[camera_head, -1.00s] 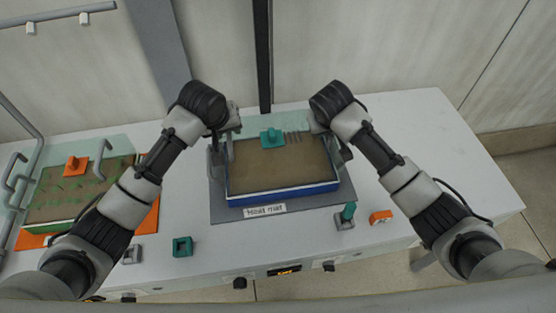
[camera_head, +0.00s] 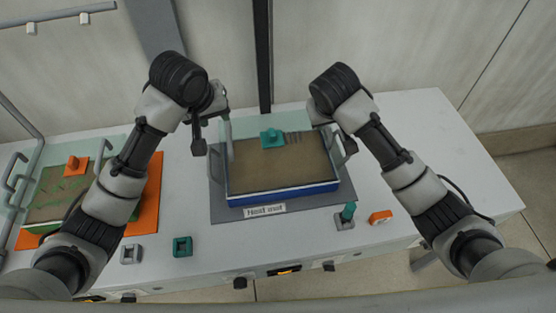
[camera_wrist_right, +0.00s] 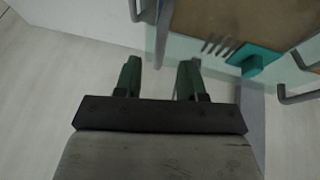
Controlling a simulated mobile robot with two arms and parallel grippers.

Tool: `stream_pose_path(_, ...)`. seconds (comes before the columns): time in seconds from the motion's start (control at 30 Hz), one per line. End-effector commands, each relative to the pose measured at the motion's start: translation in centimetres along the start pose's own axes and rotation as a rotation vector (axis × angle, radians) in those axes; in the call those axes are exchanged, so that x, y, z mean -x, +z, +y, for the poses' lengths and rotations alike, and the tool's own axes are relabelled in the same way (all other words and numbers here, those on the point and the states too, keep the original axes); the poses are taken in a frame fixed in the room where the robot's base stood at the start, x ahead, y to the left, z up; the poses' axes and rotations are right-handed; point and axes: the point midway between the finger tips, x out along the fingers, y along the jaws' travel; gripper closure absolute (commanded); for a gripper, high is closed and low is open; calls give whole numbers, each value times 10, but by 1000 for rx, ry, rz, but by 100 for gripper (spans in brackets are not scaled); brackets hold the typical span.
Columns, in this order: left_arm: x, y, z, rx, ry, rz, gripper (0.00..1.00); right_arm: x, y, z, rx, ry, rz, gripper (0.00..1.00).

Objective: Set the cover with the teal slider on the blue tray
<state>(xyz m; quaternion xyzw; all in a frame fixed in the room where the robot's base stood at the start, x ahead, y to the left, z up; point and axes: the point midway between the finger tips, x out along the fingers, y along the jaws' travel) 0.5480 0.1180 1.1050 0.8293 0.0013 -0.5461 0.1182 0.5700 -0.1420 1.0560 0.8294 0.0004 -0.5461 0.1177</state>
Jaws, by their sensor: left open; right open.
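The clear cover (camera_head: 241,129) with the teal slider (camera_head: 272,138) lies over the soil-filled blue tray (camera_head: 284,194). It looks level, but I cannot tell if its rim is fully seated. It has grey handles at the left (camera_head: 229,142) and right (camera_head: 349,143). My left gripper (camera_head: 212,130) is open and empty, above and left of the left handle. My right gripper (camera_wrist_right: 160,75) is open in the right wrist view, with a cover handle (camera_wrist_right: 164,32) beyond its fingertips. In the head view its fingers are largely hidden behind my right wrist. The teal slider also shows there (camera_wrist_right: 254,60).
The tray stands on a grey mat (camera_head: 220,212) with a white label. At left, another clear cover with an orange slider (camera_head: 75,165) sits over a green tray on an orange mat (camera_head: 148,205). Small teal, grey and orange fittings (camera_head: 381,217) line the front edge. The table's right side is clear.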

Motion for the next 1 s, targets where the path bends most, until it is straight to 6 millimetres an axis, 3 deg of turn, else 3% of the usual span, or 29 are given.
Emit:
stream_pose_path(0.1,0,0,0,0,0,0,60,24,-1,-1,1,-2,4,60)
stream_pose_path(0.33,0,0,0,0,0,0,60,51,0,-1,1,-2,1,60)
stream_pose_path(1.0,0,0,0,0,0,0,60,53,0,0,1,0,-1,60)
